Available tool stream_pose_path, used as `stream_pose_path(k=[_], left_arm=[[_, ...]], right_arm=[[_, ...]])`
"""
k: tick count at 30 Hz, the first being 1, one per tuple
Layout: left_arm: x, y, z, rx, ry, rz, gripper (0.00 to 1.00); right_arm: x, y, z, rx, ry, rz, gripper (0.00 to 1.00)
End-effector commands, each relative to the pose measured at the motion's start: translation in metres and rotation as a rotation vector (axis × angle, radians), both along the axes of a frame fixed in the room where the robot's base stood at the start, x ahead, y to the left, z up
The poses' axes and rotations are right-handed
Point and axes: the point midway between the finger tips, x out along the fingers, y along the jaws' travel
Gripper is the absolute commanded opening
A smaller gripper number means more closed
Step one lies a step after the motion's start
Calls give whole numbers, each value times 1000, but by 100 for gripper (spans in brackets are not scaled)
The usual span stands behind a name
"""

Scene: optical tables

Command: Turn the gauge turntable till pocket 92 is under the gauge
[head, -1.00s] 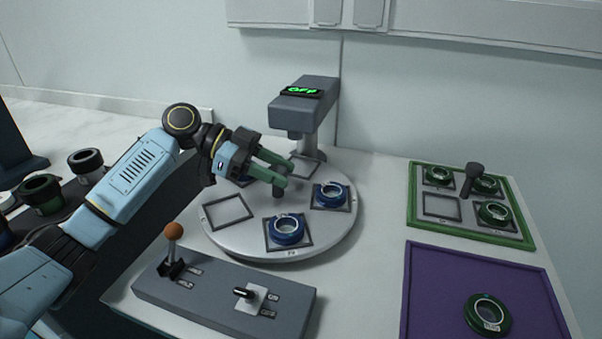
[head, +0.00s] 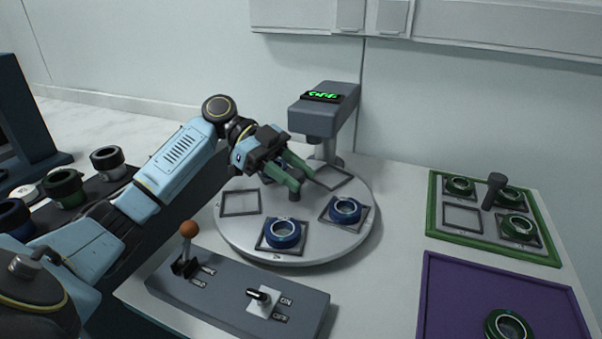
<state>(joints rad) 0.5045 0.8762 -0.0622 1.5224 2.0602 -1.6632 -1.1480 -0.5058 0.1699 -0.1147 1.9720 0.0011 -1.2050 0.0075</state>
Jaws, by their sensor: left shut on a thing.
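The round gauge turntable (head: 232,236) carries several square pockets. The left pocket (head: 240,203) and the back-right pocket (head: 334,178) are empty. Pocket labels are too small to read. The grey gauge (head: 325,108) overhangs the back of the turntable, near the empty back-right pocket. My left gripper (head: 298,182) is shut on the turntable's dark centre knob (head: 294,194). My right gripper is out of view.
A control box (head: 235,292) with an orange-topped lever (head: 189,230) and an ON/OFF switch (head: 264,297) stands in front. At right are a green-framed tray (head: 433,215) with green rings and a purple mat (head: 455,290) with a green ring. Dark cylinders stand at left.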

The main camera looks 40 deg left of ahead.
Motion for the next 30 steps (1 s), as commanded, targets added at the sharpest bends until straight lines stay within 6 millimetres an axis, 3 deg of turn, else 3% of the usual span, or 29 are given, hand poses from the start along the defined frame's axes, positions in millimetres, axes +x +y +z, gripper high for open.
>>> stream_pose_path(k=[11,12,16,25,30], left_arm=[[-1,0,-2,1,3,-3,0],[-1,0,-2,1,3,-3,38],[-1,0,-1,1,2,-2,55],[0,1,0,0,0,-1,56],[-1,16,7,1,1,1,56]], right_arm=[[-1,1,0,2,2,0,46],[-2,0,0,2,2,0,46],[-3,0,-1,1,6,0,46],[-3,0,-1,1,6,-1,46],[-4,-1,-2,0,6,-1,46]])
